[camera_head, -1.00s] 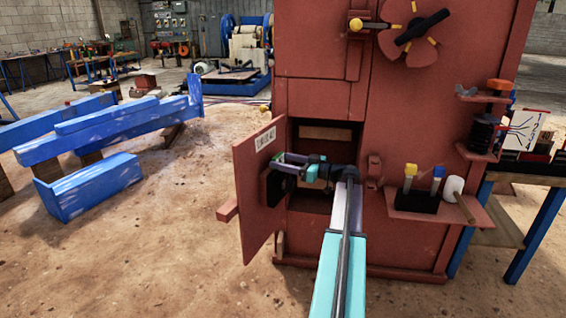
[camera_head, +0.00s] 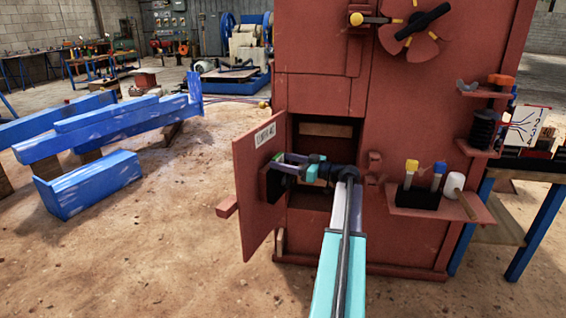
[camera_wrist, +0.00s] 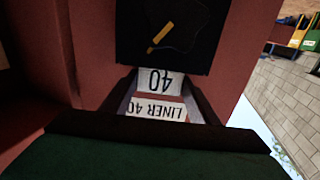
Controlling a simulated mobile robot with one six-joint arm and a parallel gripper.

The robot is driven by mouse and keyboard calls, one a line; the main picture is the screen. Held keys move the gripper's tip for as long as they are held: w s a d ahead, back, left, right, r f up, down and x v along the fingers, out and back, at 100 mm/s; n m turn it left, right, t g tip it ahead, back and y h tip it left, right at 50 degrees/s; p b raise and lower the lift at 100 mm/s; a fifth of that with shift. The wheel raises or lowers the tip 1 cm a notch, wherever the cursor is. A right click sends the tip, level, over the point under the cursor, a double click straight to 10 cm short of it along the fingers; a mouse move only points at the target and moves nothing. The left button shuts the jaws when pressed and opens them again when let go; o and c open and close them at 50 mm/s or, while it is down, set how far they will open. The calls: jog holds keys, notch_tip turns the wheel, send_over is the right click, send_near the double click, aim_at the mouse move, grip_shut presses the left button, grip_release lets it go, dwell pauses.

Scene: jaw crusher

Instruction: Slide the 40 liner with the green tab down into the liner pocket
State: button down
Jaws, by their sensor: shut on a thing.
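My gripper (camera_head: 277,166) is shut on the 40 liner at the inner face of the open red door (camera_head: 257,215). A dark block (camera_head: 273,187), pocket or liner, shows beside the jaws; I cannot tell which. In the wrist view, a white 40 label (camera_wrist: 161,82) and a white LINER 40 label (camera_wrist: 157,108) appear upside down, close together. A black plate (camera_wrist: 165,35) with a yellow mark lies above them. A dark green surface (camera_wrist: 150,155) fills the bottom; I cannot tell whether it is the tab. How deep the liner sits is hidden.
The red crusher housing (camera_head: 320,85) has a dark opening (camera_head: 325,132) right of the door. A small shelf (camera_head: 445,210) on its right carries tools and a white-headed mallet (camera_head: 455,184). Blue beams (camera_head: 95,185) lie at left. The sandy floor before the door is clear.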

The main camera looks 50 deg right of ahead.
dwell(0.5)
jog(key=c, duration=0.6)
grip_release()
jog(key=shift+f, duration=0.25)
jog(key=p+v, duration=0.2)
jog(key=v, duration=1.2)
jog(key=shift+a, duration=0.1)
